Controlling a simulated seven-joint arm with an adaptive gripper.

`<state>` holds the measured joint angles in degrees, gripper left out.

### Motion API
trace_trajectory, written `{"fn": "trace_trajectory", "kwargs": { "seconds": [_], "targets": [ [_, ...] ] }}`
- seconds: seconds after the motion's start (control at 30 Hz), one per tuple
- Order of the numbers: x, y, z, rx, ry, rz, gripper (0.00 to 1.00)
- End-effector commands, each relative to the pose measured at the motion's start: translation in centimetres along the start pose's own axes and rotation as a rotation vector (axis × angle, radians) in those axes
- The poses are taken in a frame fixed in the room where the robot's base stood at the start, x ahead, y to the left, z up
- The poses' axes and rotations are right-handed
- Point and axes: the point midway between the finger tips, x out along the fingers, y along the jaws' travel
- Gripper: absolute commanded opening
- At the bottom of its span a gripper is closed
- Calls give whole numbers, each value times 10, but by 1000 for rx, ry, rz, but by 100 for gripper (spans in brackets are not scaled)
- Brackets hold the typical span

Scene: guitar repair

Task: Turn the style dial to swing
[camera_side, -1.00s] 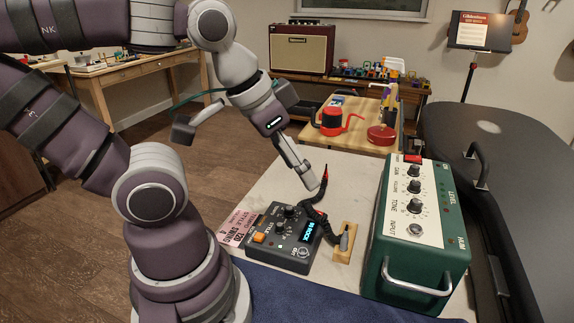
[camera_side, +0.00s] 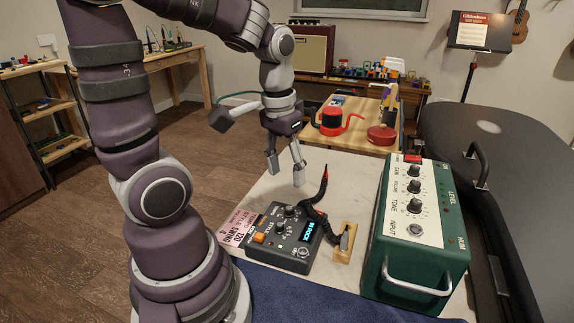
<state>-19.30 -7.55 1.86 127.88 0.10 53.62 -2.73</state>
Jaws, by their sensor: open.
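A dark grey pedal box (camera_side: 284,238) with several black knobs, an orange button and a lit blue screen (camera_side: 308,231) sits on the pale table. The screen text seems to end in "ROCK" and is small. The style dial is one of the black knobs (camera_side: 289,211) on its top; I cannot tell which for sure. A pink card (camera_side: 240,228) beside it reads "STYLE SWING" and "120". My gripper (camera_side: 286,180) is open and empty, pointing down above the rear of the box, apart from the knobs.
A black cable with a red tip (camera_side: 324,183) rises close right of my gripper. A green amplifier (camera_side: 415,250) with a handle is farther right. Blue cloth (camera_side: 330,300) lies in front.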

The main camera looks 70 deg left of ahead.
Motion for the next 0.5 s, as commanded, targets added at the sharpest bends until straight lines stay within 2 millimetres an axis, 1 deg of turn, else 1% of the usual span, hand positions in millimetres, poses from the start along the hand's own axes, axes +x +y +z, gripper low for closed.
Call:
{"fn": "trace_trajectory", "kwargs": {
  "seconds": [0.03, 0.1, 0.17, 0.27, 0.5],
  "targets": [
    [9, -9, -1, -48, -48, -8, 45],
    [16, -16, -2, -90, -87, -14, 45],
    [21, -19, -2, -108, -104, -16, 45],
    [34, -20, 0, -112, -113, -17, 45],
    [90, -20, 7, -110, -116, -16, 45]
  ]
}}
